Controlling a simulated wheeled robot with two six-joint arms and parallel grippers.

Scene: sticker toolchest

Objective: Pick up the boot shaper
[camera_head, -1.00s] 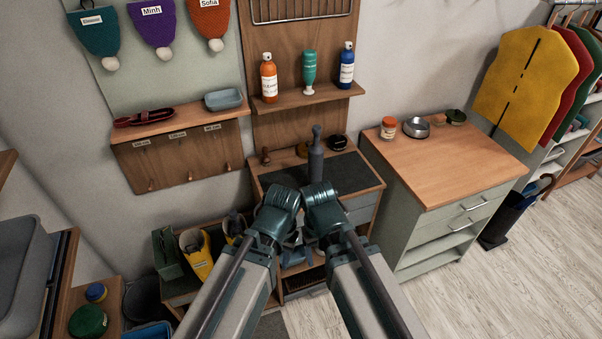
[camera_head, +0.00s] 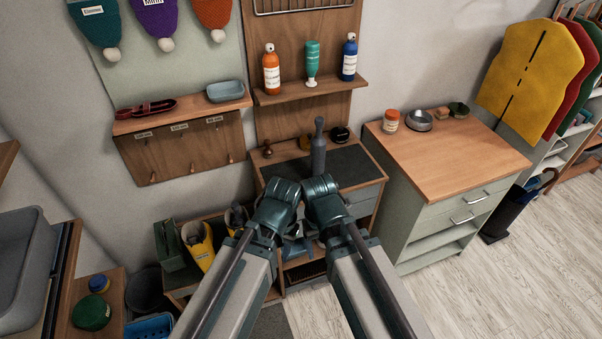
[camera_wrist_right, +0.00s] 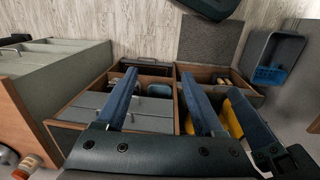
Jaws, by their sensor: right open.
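A dark grey pin-shaped object with a narrow neck, apparently the boot shaper (camera_head: 318,158), stands upright on the dark mat of the small wooden cabinet (camera_head: 349,167) in the head view. My left gripper (camera_head: 290,248) and right gripper (camera_head: 310,246) hang close together in front of this cabinet, below its top, apart from the shaper. Their fingers are largely hidden by my wrists. In the right wrist view my right gripper (camera_wrist_right: 163,90) is open with nothing between its blue fingers. One finger of my left gripper (camera_wrist_right: 255,125) shows beside it, its opening unclear.
A wood-topped chest (camera_head: 440,150) stands right of the small cabinet. A shelf with several bottles (camera_head: 310,62) hangs above the shaper. Yellow boots (camera_head: 200,245) stand low at the left, by a dark bin (camera_head: 146,290).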

